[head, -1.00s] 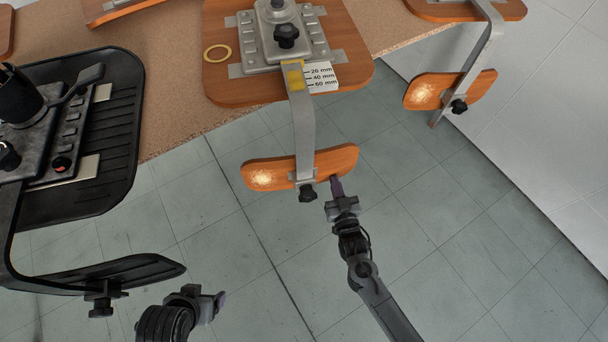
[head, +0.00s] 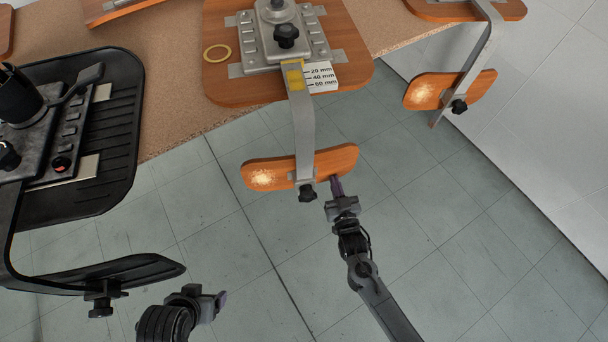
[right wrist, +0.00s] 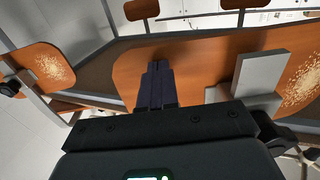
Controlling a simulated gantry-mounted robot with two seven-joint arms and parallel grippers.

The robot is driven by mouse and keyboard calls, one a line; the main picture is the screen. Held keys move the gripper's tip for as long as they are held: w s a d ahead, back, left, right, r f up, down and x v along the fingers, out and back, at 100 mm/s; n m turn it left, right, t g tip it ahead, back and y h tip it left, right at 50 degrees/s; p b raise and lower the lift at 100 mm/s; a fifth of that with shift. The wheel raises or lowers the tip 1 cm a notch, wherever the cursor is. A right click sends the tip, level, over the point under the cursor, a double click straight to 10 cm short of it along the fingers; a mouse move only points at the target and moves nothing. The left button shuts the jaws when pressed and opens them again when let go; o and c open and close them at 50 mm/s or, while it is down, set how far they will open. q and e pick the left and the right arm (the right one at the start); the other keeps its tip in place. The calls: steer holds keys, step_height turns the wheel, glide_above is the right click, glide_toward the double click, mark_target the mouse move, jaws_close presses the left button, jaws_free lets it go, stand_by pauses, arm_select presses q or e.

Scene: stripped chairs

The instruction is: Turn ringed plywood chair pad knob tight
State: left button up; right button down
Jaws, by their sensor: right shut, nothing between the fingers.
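The ringed plywood chair has an orange seat (head: 355,75) with a yellow ring (head: 217,53) lying on it. Its orange back pad (head: 262,174) hangs on a bent metal bar (head: 303,125). The dark pad knob (head: 307,194) sits at the bar's end, below the pad. My right gripper (head: 337,187) is shut and empty, just right of the knob and at the pad's lower edge. In the right wrist view its shut fingers (right wrist: 157,87) stand before the pad (right wrist: 205,62); contact cannot be told. My left gripper (head: 220,299) is at the lower left, its jaws unclear.
A black chair (head: 115,125) stands at the left, its pad (head: 125,272) above my left gripper. Another plywood chair's pad (head: 425,92) hangs at upper right. A white card (head: 322,77) with mm marks lies by the bar. The tiled floor around the right gripper is clear.

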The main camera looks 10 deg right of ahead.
steer(key=s+p, duration=0.4)
steer(key=s, duration=0.3)
steer(key=shift+d, duration=0.25)
stand_by(0.6)
stand_by(0.4)
